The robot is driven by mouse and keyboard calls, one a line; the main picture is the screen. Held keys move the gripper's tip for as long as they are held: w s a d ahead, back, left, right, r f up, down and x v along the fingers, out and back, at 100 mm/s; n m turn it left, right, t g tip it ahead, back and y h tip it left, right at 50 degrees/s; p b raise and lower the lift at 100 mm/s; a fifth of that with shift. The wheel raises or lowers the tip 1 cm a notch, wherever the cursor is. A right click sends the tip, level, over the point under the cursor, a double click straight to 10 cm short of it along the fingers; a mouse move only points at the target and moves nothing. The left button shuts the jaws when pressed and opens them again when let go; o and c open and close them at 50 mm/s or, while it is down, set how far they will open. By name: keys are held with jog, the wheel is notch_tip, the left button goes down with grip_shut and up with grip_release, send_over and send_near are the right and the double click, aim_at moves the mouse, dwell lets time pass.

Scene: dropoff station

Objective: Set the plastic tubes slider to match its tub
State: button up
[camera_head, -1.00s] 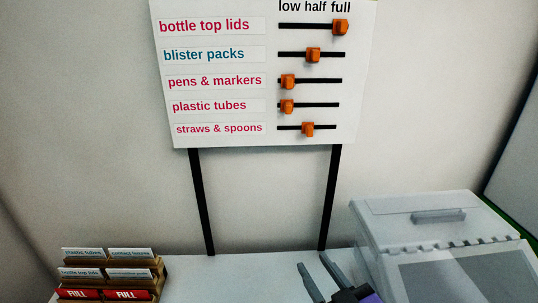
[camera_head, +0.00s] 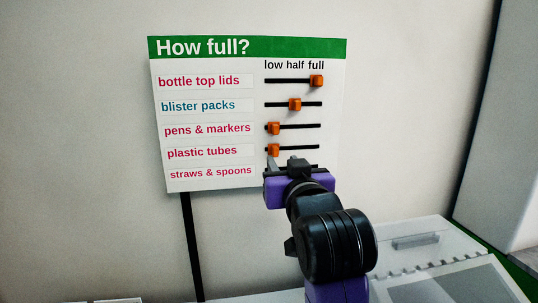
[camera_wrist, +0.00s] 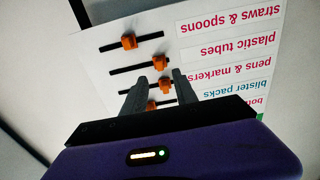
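The "How full?" board (camera_head: 200,47) stands upright with a row of sliders. The orange plastic tubes slider (camera_head: 274,150) is at the low end of its black track, beside the "plastic tubes" label (camera_head: 202,152). It also shows in the wrist view (camera_wrist: 159,62), where the board appears upside down. My gripper (camera_head: 293,165) is in front of the lower right of the board, near the plastic tubes and straws & spoons rows. Its fingers are apart and nothing is between them that I can tell is held. No tub's fill level is readable.
The bottle top lids slider (camera_head: 316,81) is at full, blister packs (camera_head: 295,104) near half, pens & markers (camera_head: 273,128) at low. My gripper hides the straws & spoons slider, seen in the wrist view (camera_wrist: 129,41).

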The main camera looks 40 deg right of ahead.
aim_at(277, 152)
jog(key=p+x, duration=0.1)
jog(key=x, duration=0.6)
jog(key=shift+w+d, duration=0.2)
jog(key=shift+w, duration=0.05)
grip_shut()
jog(key=shift+s, duration=0.1)
dwell(1.1)
